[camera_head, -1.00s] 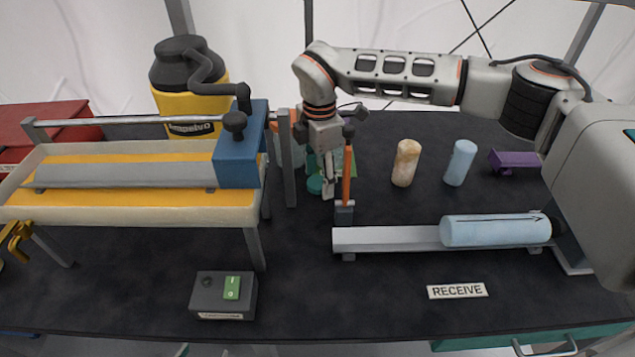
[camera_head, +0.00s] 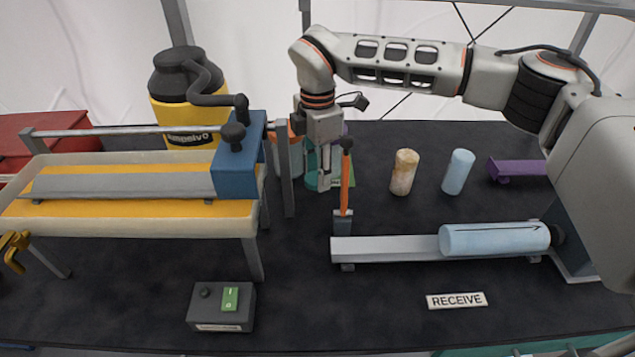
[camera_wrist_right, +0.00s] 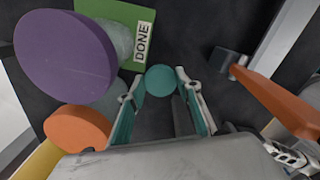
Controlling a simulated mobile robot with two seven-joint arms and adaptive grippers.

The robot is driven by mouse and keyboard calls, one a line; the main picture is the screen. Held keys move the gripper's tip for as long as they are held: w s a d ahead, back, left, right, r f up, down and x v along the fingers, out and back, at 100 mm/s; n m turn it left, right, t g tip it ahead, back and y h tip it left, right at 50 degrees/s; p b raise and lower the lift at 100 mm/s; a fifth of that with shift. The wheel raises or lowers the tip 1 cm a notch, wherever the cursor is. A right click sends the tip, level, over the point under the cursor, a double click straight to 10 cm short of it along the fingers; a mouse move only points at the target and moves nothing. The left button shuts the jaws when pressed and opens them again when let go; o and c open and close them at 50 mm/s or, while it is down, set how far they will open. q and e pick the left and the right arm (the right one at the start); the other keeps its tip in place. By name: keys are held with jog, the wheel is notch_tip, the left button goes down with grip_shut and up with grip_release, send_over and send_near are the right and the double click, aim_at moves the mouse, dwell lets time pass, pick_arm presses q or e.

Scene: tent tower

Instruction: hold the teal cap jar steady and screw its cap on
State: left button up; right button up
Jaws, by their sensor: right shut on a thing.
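My right gripper (camera_head: 322,184) points down at the middle of the table. In the right wrist view its fingertips (camera_wrist_right: 160,80) are shut on a round teal cap (camera_wrist_right: 161,82). In the head view teal (camera_head: 311,178) shows beside the fingers, partly covered by them. I cannot make out the body of the teal cap jar, nor whether the cap touches it. My left gripper is not in view.
In the wrist view a purple-capped jar (camera_wrist_right: 64,57) and an orange-capped jar (camera_wrist_right: 77,128) stand close on the left, near a green DONE mat (camera_wrist_right: 143,14). An orange-handled tool (camera_head: 345,183) rises on the right. Two cylinders (camera_head: 403,172) (camera_head: 458,172) stand farther right.

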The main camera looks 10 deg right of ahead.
notch_tip(320, 180, up, 16)
jog(key=shift+f, duration=0.15)
dwell(0.5)
